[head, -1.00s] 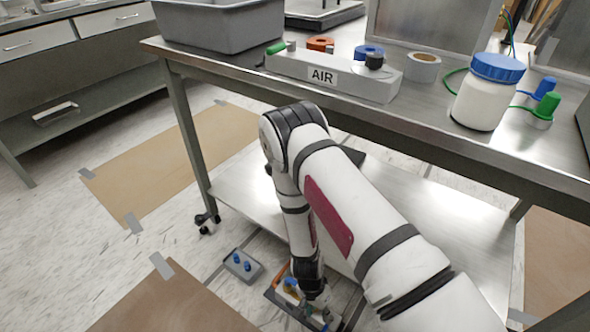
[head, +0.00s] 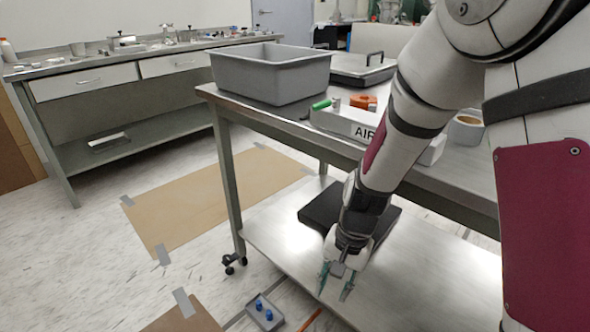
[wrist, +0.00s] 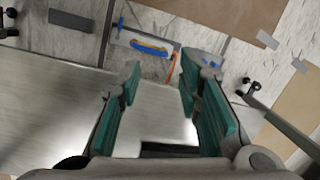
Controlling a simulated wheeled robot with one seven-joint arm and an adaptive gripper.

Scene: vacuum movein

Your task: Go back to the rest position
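My gripper (head: 336,282) hangs down in front of the steel table, over its lower shelf (head: 400,290). In the wrist view its two green-padded fingers (wrist: 163,98) stand wide apart with nothing between them. The gripper is open and empty. My arm reaches down from the upper right in the head view and hides much of the table top.
A grey bin (head: 270,85) and a partly hidden block marked AIR (head: 350,124) stand on the table. A small tray with blue pegs (head: 266,314) lies on the floor. A case with a blue handle (wrist: 146,46) lies on the floor in the wrist view.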

